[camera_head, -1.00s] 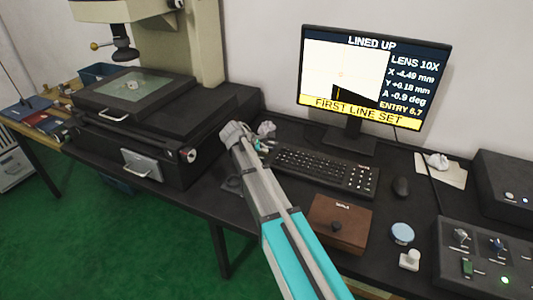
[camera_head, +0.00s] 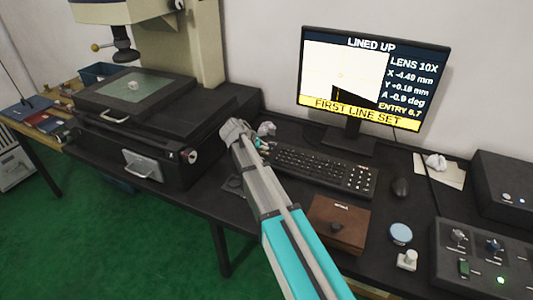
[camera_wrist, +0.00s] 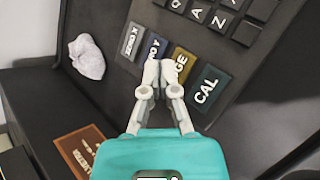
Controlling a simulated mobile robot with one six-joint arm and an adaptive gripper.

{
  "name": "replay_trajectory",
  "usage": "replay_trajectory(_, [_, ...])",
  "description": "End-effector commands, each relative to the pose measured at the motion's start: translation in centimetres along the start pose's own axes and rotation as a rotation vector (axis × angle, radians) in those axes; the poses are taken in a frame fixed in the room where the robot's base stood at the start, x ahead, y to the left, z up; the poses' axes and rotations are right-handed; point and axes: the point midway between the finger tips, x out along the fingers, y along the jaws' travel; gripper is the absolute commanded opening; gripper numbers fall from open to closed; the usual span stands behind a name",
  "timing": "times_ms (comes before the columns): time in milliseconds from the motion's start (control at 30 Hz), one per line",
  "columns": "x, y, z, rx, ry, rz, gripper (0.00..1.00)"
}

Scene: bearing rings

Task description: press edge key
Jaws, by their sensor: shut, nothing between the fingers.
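The edge key (camera_wrist: 183,66) is a brown-gold key with "GE" readable in the wrist view; its left part is hidden by my fingertips. It sits in a row between the dark blue zero Y key (camera_wrist: 154,47) and the teal CAL key (camera_wrist: 207,92). My gripper (camera_wrist: 161,71) is shut and empty, its tips over or against the edge key's left side, close to the zero Y key. Contact cannot be told. In the head view my gripper (camera_head: 262,146) is at the left end of the keyboard (camera_head: 318,169), and the edge key is not distinguishable.
The monitor (camera_head: 372,75) reads "LINED UP" and "FIRST LINE SET". A grey zero X key (camera_wrist: 130,41) lies left of zero Y. A crumpled white cloth (camera_wrist: 87,57) lies beside the keys. A brown box (camera_head: 338,222) and a mouse (camera_head: 400,187) are on the desk.

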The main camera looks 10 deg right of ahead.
Motion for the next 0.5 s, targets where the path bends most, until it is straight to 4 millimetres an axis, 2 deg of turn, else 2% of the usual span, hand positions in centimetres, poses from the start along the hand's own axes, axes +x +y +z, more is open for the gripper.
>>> replay_trajectory(500, [-2.4,1.8,1.8,0.000,0.000,0.000,0.00])
